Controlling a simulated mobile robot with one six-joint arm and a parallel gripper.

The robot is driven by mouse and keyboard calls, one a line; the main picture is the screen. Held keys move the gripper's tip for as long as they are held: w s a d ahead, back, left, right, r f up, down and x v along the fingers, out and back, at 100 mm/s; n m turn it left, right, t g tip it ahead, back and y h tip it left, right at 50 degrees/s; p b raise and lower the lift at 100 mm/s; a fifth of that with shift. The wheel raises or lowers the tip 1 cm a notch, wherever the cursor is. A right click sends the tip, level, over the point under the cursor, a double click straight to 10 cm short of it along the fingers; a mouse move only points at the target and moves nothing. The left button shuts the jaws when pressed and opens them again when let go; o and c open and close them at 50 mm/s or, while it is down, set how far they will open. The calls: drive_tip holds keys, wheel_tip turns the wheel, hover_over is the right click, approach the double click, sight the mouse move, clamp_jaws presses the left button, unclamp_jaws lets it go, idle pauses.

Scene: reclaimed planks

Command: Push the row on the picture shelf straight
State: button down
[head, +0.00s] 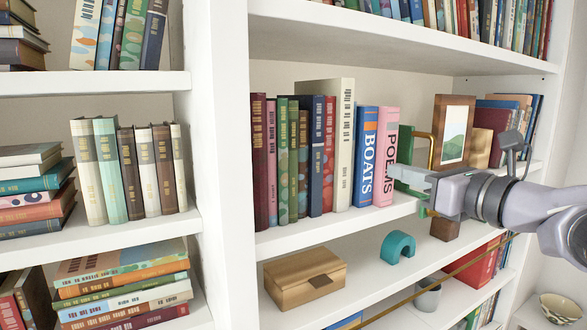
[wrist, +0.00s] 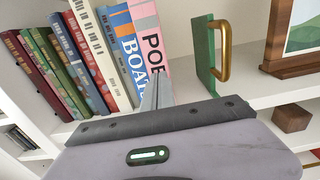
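A row of upright books (head: 302,160) stands on the picture shelf (head: 330,225), from a maroon book at the left to a blue BOATS book (head: 365,155) and a pink POEMS book (head: 386,150) at the right end. A tall cream book (head: 344,140) rises above the others. In the wrist view the POEMS book (wrist: 152,45) and BOATS book (wrist: 122,50) are just beyond my fingers. My gripper (head: 397,174) looks shut and empty, its tip by the lower right of the POEMS spine. I cannot tell whether they touch.
A green bookend with a brass handle (wrist: 224,50) stands right of POEMS, with a gap between. A framed picture (head: 454,130) and more books stand further right. Below are a wooden box (head: 304,277), a teal arch (head: 398,246) and a grey cup (head: 428,296).

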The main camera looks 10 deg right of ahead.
drive_tip(key=shift+x, duration=1.1)
drive_tip(key=shift+s, duration=0.1)
drive_tip(key=v, duration=0.3)
drive_tip(key=shift+s+d, duration=0.15)
drive_tip(key=shift+s, duration=0.2)
